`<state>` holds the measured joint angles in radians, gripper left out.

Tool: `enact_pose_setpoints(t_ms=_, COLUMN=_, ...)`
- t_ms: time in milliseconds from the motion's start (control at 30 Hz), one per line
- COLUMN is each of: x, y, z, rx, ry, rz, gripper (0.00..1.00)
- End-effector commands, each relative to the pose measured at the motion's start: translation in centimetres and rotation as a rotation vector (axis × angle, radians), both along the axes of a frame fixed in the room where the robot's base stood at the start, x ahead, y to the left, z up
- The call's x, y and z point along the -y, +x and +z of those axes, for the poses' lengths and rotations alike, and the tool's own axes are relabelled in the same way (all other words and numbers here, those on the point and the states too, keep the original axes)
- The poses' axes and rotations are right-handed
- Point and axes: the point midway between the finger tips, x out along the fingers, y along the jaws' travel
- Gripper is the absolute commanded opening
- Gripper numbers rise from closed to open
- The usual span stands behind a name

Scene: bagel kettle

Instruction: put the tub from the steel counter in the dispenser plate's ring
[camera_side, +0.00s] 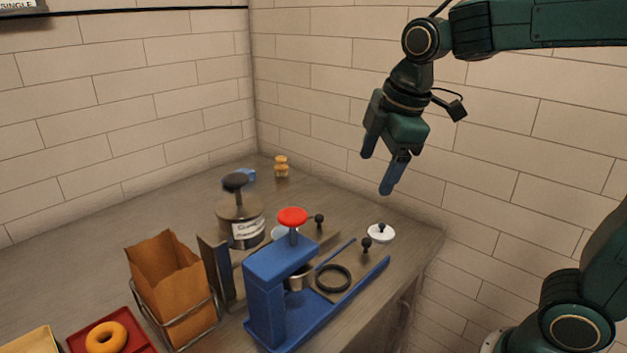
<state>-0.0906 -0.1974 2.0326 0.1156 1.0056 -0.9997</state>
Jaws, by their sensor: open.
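My gripper (380,168) is open and empty, high above the counter at the right, with its fingers pointing down. The steel counter (175,213) runs below it. A blue dispenser (268,270) with a red knob (292,216) stands at the front. A dark ring (333,278) lies on its plate, beside a small metal cup (298,279). A pale round thing (279,232), perhaps the tub, is partly hidden behind the dispenser. A white round lid-like piece (381,233) with a dark knob sits toward the right edge. I cannot tell for sure which thing is the tub.
A steel pot (240,212) with a label and black knob stands behind the dispenser. A brown paper bag (172,274) in a wire holder and a red tray (75,342) with an orange ring-shaped bagel (106,337) are at left. A small amber jar (281,167) stands at the back.

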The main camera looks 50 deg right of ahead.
Motion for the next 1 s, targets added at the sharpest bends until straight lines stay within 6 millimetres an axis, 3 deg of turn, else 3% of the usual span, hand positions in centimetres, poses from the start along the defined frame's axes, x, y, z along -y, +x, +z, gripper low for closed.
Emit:
enact_pose_setpoints(t_ms=267, x=0.9, y=-6.6, z=-0.3, rx=0.091, ry=0.148, rz=-0.371, gripper=0.73)
enact_pose_setpoints(t_ms=500, x=1.1, y=-11.5, z=-1.9, rx=0.155, ry=0.293, rz=-0.675, gripper=0.73)
enact_pose_setpoints(t_ms=700, x=1.0, y=-13.9, z=-3.2, rx=0.185, ry=0.382, rz=-0.845, gripper=0.73)
enact_pose_setpoints(t_ms=1000, x=1.0, y=-14.7, z=-3.7, rx=0.191, ry=0.414, rz=-0.904, gripper=0.73)
